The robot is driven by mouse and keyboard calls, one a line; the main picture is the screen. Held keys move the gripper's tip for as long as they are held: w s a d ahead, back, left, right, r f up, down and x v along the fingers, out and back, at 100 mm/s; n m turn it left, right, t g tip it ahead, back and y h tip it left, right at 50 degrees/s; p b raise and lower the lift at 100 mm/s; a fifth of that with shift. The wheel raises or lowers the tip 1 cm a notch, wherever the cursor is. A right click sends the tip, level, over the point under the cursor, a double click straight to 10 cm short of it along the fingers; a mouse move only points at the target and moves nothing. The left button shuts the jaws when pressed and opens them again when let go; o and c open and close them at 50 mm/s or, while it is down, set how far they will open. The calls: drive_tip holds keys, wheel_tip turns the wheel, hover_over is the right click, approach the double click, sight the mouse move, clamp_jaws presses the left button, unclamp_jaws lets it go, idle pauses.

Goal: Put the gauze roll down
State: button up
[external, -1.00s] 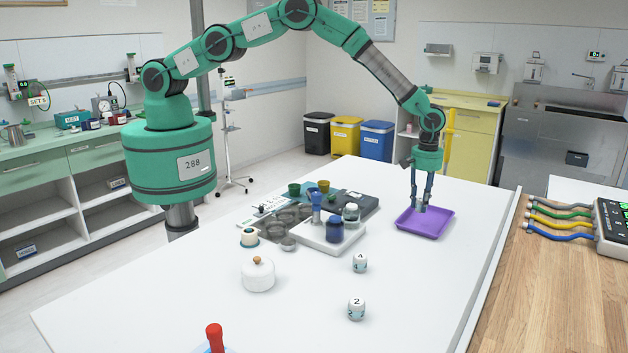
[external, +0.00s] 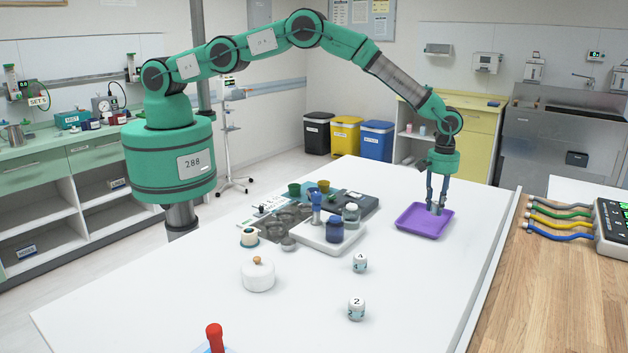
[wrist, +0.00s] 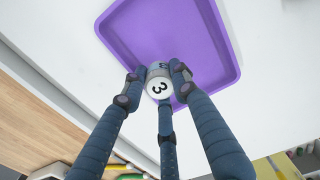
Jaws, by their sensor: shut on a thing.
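The gauze roll (wrist: 158,89) is a small white and grey cylinder with a black 3 on its end. My gripper (external: 436,208) is shut on it, with blue-grey fingers around its sides. In the wrist view the roll shows over the edge area of the purple tray (wrist: 122,35). In the external view the purple tray (external: 418,231) lies on the white table, and my fingertips are at its far right part. I cannot tell whether the roll touches the tray floor. The tray floor in view is bare.
Two similar rolls marked 4 (external: 360,263) and 2 (external: 356,309) stand on the white table (external: 300,320). A white lidded pot (external: 258,276) is nearer. The table around the tray is mostly clear.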

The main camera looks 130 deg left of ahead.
sight(437, 202)
drive_tip(key=shift+f, duration=1.75)
drive_tip(key=shift+f, duration=0.15)
drive_tip(key=o, duration=0.8)
drive_tip(key=shift+o, duration=0.2)
drive_tip(key=shift+r+b, duration=0.3)
drive_tip(key=shift+r, duration=5.85)
drive_tip(key=shift+r, duration=0.1)
